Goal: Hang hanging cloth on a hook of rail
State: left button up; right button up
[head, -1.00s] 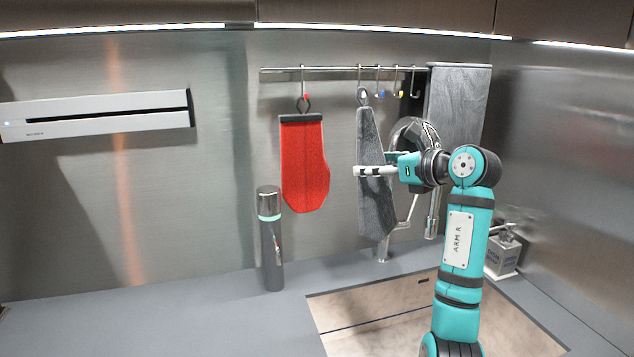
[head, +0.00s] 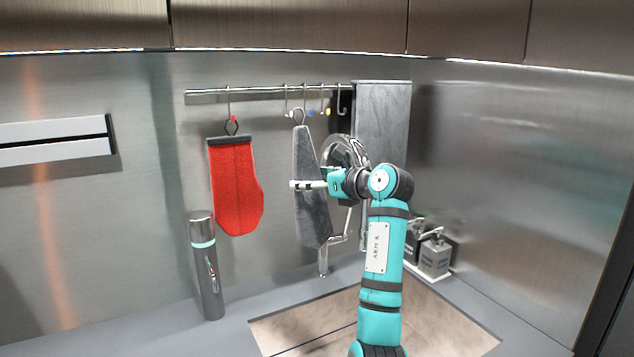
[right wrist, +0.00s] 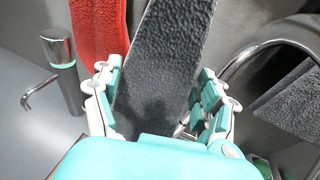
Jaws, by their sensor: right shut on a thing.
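The hanging cloth (head: 311,218) is a grey, textured cloth with a small loop (head: 299,116) at its top. My right gripper (head: 307,185) is shut on the cloth's middle, and the cloth hangs upright. In the right wrist view the cloth (right wrist: 160,60) runs between the two fingers. The rail (head: 260,91) is a metal bar on the back wall with several hooks. The loop is just below the rail, between two hooks in the picture; I cannot tell whether it touches either. My left gripper is not in view.
A red mitt (head: 236,190) hangs on the left hook. A dark flask (head: 206,270) stands below it. A curved faucet (head: 337,240) rises behind the cloth, beside the sink (head: 300,335). A grey towel (head: 385,110) hangs right of the rail; dispensers (head: 434,258) stand in the corner.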

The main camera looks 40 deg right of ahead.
jog(key=w+d+f, duration=0.1)
jog(key=w+f, duration=0.1)
jog(key=w, duration=0.3)
jog(key=shift+w+d, duration=0.25)
jog(key=shift+d, duration=0.15)
dwell(0.3)
dwell(0.5)
